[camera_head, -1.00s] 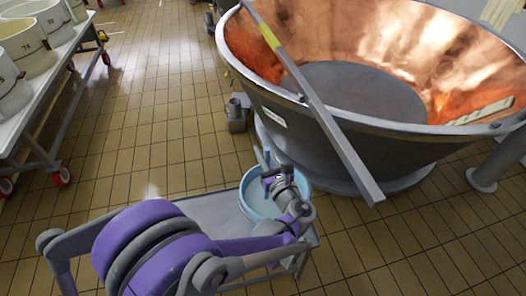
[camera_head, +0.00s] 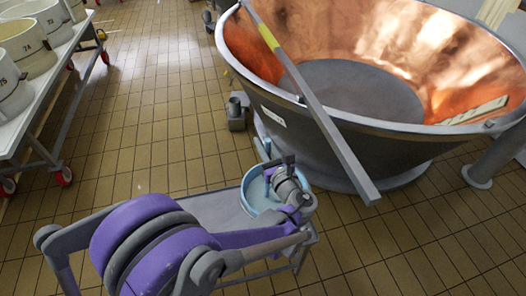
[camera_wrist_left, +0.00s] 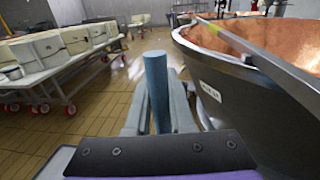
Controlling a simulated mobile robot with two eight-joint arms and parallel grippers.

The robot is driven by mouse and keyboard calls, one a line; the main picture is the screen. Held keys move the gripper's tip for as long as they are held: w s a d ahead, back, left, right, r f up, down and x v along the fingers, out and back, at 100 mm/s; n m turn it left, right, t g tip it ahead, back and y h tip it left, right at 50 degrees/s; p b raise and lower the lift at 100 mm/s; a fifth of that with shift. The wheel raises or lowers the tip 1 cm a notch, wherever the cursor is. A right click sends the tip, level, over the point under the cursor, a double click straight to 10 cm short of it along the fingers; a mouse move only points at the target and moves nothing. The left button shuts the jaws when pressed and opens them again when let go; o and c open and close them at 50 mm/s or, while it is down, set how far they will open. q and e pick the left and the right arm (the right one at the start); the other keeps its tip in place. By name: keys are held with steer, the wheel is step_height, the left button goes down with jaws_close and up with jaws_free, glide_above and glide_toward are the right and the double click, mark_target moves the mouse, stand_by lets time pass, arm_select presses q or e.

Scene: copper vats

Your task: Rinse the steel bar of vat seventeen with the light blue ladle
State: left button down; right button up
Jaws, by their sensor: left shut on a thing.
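The vat (camera_head: 290,125) has a grey outer wall and a copper inside; its label is too small to read. The steel bar (camera_head: 325,120), with a yellow band, lies across its rim and juts out over the near side. A light blue bucket (camera_head: 249,198) stands on a low grey stand. My left gripper (camera_head: 274,172) is over the bucket, shut on the light blue ladle (camera_head: 262,149). In the left wrist view the ladle's upright handle (camera_wrist_left: 156,88) stands between the fingers. The ladle's bowl is hidden. My right gripper is out of view.
A white table (camera_head: 45,100) on red wheels carries several numbered white moulds (camera_head: 22,47) at the left. A grey fitting (camera_head: 236,115) stands on the floor by the vat.

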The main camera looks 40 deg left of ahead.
arm_select(q)
step_height(320, 180, up, 17)
steer(key=p, duration=1.1)
steer(key=shift+f, duration=0.2)
